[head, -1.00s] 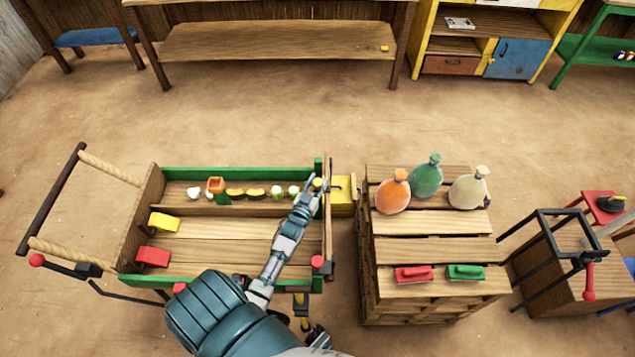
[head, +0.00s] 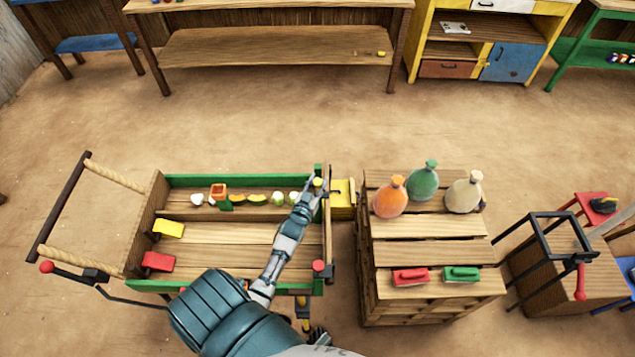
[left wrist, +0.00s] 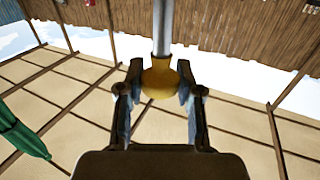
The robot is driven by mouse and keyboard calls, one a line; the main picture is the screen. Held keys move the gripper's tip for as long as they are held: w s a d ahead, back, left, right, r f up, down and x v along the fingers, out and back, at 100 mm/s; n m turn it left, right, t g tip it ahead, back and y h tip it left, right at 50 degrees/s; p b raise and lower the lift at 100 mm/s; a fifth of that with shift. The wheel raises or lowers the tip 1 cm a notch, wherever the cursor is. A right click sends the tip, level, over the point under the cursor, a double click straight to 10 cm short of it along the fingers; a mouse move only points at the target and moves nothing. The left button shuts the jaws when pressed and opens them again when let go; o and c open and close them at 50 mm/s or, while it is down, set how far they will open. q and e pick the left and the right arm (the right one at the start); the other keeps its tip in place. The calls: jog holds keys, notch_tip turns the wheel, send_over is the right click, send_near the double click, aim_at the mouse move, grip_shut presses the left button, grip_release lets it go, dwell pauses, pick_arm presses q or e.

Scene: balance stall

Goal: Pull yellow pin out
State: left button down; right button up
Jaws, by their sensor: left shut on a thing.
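The yellow pin (head: 318,183) has a round yellow knob and stands at the far right corner of the cart (head: 222,283). My left gripper (head: 317,187) is shut on the knob. In the left wrist view the yellow knob (left wrist: 160,78) sits between the two fingers (left wrist: 158,92), with a grey metal shaft (left wrist: 162,28) running away from it. The shaft's far end is out of view, so I cannot tell whether it is still in its hole. A red pin (head: 318,266) stands at the near right corner. My right gripper is not in view.
The cart holds a yellow block (head: 168,229), a red block (head: 158,261) and a row of small items along its far side. A slatted crate stand (head: 420,223) with three sacks is close on the right. Open ground lies behind the cart.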

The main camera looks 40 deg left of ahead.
pick_arm(q)
jog(key=shift+a+r, duration=0.1)
jog(key=shift+r, duration=0.25)
jog(key=c, duration=0.8)
grip_release()
jog(key=shift+o, duration=0.2)
jog(key=shift+f, duration=0.1)
jog(key=shift+s+f, duration=0.1)
jog(key=shift+s, duration=0.15)
jog(key=v, duration=1.1)
jog(key=shift+s, duration=0.2)
